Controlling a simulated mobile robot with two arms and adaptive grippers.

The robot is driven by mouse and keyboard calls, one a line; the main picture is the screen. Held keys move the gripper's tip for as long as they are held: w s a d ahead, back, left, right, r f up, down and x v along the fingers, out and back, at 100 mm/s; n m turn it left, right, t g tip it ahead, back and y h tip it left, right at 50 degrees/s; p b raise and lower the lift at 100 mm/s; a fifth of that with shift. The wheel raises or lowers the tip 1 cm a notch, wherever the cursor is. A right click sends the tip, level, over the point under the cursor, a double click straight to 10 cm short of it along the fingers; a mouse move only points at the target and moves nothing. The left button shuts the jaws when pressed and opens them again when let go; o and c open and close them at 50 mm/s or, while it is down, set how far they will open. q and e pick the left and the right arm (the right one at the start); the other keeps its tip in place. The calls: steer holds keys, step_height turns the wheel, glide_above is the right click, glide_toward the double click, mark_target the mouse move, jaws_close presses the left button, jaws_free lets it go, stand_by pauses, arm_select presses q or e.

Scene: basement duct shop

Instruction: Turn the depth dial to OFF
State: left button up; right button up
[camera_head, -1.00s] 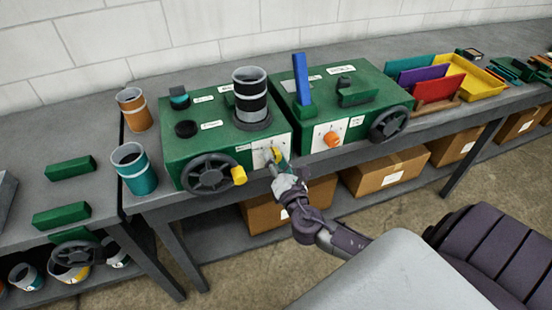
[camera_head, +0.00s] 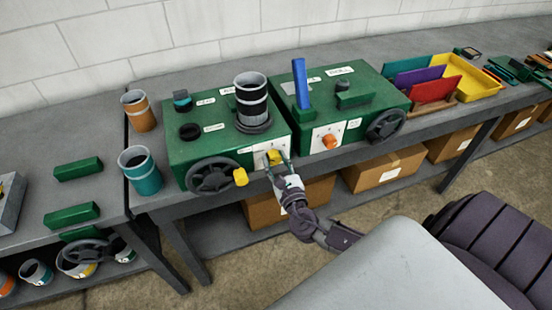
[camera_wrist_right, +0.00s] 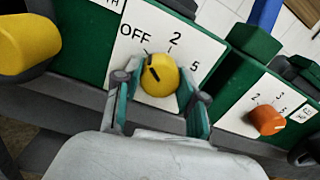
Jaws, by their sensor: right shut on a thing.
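The yellow depth dial (camera_head: 274,157) is on the white plate (camera_wrist_right: 214,50) on the front of the left green machine (camera_head: 225,150). In the right wrist view the dial (camera_wrist_right: 160,76) has a black pointer mark tilted to the upper left, toward the tick beside OFF. The marks 2 and 5 are to the right of OFF. My right gripper (camera_wrist_right: 160,90) is shut on the dial, one finger on each side. It also shows in the head view (camera_head: 277,163), reaching up from below. My left gripper is not in view.
A handwheel (camera_head: 212,176) with a yellow handle (camera_wrist_right: 28,45) is left of the dial. A second green machine (camera_head: 375,95) with an orange dial (camera_head: 329,142) stands to the right. Tins stand left of the machines. Cardboard boxes (camera_head: 385,171) sit on the shelf below.

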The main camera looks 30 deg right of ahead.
steer(key=shift+n, duration=0.6)
steer(key=o, duration=1.1)
steer(key=shift+o, duration=0.2)
steer(key=shift+s, duration=0.15)
steer(key=v, duration=1.1)
steer(key=shift+s+a, duration=0.15)
steer(key=shift+s, duration=0.2)
steer(key=shift+f, duration=0.15)
